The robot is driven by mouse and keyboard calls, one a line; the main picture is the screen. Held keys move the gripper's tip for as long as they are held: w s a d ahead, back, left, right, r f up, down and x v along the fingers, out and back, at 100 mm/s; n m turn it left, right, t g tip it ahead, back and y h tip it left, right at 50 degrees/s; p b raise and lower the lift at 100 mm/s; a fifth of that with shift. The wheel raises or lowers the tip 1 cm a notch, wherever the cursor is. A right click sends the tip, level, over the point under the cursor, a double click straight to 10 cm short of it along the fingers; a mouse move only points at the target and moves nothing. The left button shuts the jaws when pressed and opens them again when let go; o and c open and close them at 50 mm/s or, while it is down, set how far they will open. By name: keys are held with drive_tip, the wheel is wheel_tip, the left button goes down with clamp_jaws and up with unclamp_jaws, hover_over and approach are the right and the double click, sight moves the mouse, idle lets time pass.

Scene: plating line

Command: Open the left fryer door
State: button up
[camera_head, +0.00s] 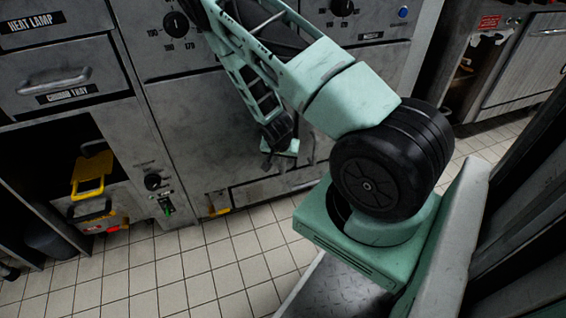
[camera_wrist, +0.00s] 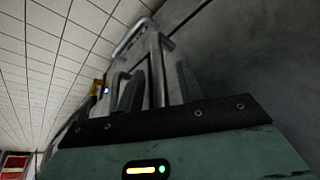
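The fryer's grey metal front (camera_head: 200,110) stands in the middle of the head view, below a row of dials. The left fryer door is the flat panel left of and behind my gripper, and it looks shut. My gripper (camera_head: 280,150) is low in front of this panel, and my arm hides part of the front. In the wrist view my gripper (camera_wrist: 155,90) shows dark fingers standing apart, close to a grey metal surface (camera_wrist: 245,60). A pale metal bar handle (camera_wrist: 133,37) lies just beyond the fingertips. Whether it touches them I cannot tell.
A small yellow-tipped part (camera_head: 218,210) sits low on the fryer. The tiled floor (camera_head: 220,260) in front is clear. Another counter (camera_head: 525,65) stands at upper right.

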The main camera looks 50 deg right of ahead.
drive_tip(key=shift+w+d+f, duration=0.1)
drive_tip(key=shift+d+f, duration=0.1)
drive_tip(key=shift+f, duration=0.35)
clamp_jaws()
